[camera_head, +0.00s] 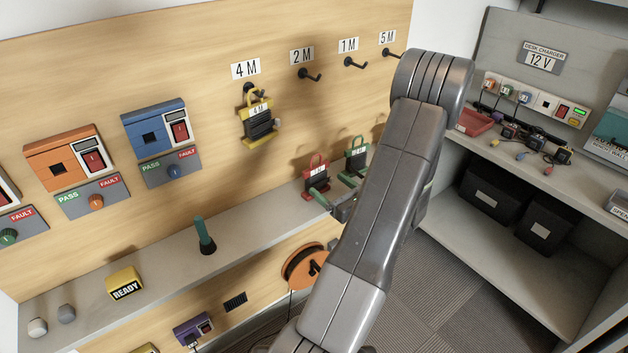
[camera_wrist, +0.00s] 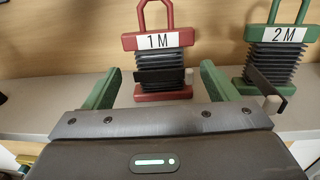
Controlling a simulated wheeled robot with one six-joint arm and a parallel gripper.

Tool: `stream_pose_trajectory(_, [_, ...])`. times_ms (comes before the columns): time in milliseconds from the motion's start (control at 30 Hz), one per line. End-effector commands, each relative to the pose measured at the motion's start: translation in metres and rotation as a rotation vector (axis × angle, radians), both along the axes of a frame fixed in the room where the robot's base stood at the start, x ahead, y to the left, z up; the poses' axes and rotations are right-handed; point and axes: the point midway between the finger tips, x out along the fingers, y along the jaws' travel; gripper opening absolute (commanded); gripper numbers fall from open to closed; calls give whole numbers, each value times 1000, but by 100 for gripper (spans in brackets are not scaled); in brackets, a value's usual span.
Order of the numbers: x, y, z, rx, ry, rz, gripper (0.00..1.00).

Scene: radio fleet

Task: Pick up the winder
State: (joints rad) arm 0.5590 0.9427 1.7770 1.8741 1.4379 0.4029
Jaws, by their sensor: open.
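A red winder labelled 1M (camera_wrist: 162,50) stands upright on the grey shelf, with a carrying loop on top and black windings. It also shows in the head view (camera_head: 314,180). A green winder labelled 2M (camera_wrist: 276,52) stands to its right and also shows in the head view (camera_head: 357,160). A yellow winder labelled 4M (camera_head: 258,122) hangs from the hook under the 4 M sign. My gripper (camera_wrist: 161,72) is open and empty, its green fingers to the left and right of the red winder in the wrist view. Whether they touch it I cannot tell.
The hooks under 2 M (camera_head: 310,75), 1 M (camera_head: 356,64) and 5 M are bare. On the shelf (camera_head: 150,263) stand a dark green stubby antenna (camera_head: 203,236) and a yellow READY block (camera_head: 124,284). An orange reel (camera_head: 303,265) is below. A charger desk is at right.

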Motion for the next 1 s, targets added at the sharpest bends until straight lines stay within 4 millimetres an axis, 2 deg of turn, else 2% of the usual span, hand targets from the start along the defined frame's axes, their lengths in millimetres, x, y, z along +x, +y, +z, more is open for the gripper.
stream_pose_trajectory(100, [14,12,1,0,-1,4,80])
stream_pose_trajectory(367, [29,24,1,-2,-1,3,80])
stream_pose_trajectory(700, [64,53,1,-2,-1,2,80])
stream_pose_trajectory(967, [66,54,0,-2,-1,1,80])
stream_pose_trajectory(1000, [66,54,0,-2,-1,1,74])
